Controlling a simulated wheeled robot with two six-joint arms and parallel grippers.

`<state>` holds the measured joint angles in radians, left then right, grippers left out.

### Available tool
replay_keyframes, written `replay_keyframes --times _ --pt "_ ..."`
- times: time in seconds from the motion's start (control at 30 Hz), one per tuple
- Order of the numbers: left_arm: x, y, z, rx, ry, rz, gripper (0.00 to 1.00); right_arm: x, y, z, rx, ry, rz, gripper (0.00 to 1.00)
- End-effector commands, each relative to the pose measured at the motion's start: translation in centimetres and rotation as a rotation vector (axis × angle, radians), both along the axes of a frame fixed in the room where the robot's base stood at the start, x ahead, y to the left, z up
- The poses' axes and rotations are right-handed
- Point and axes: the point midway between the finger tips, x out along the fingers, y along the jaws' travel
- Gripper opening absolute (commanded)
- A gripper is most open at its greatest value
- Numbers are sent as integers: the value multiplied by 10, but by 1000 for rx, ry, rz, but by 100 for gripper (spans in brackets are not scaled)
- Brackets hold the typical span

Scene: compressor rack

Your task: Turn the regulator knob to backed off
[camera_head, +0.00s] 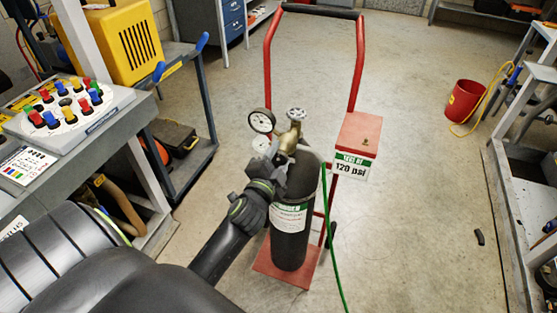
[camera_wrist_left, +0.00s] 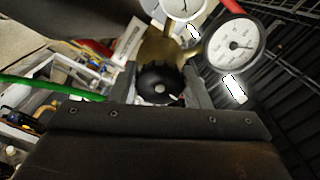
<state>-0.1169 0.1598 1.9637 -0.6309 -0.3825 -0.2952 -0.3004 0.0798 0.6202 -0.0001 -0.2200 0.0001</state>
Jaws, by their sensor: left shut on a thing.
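The black regulator knob (camera_wrist_left: 160,86) sits between the two fingers of my left gripper (camera_wrist_left: 162,92) in the left wrist view. The gripper is shut on it, and a small white mark shows on the knob's lower right. The regulator sits at the top of the dark gas cylinder (camera_head: 291,235). One gauge (camera_head: 262,120) faces me; it also shows in the wrist view (camera_wrist_left: 232,43), with a second gauge (camera_wrist_left: 185,6) cut by the top edge. My right gripper is not in view.
The cylinder stands on a red hand cart (camera_head: 268,65) with a "TEST AT 120 psi" sign (camera_head: 352,166). A green hose (camera_head: 331,235) runs down to the floor. A bench with a button panel (camera_head: 72,110) is at left. A red bucket (camera_head: 465,101) stands at right on open floor.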

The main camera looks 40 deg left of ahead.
Motion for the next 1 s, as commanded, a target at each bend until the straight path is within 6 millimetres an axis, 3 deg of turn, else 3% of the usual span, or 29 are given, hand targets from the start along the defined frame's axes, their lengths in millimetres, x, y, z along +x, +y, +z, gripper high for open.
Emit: replay_keyframes --times 0.73,0.77,0.9,1.0 --pt "0 0 -1 -89 -18 2 20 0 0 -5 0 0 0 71" --pt "0 0 -1 -89 -17 1 45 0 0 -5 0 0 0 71" --pt "0 0 -1 -88 -18 1 64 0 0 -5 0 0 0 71" --pt "0 0 -1 -87 -19 1 65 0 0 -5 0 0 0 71"
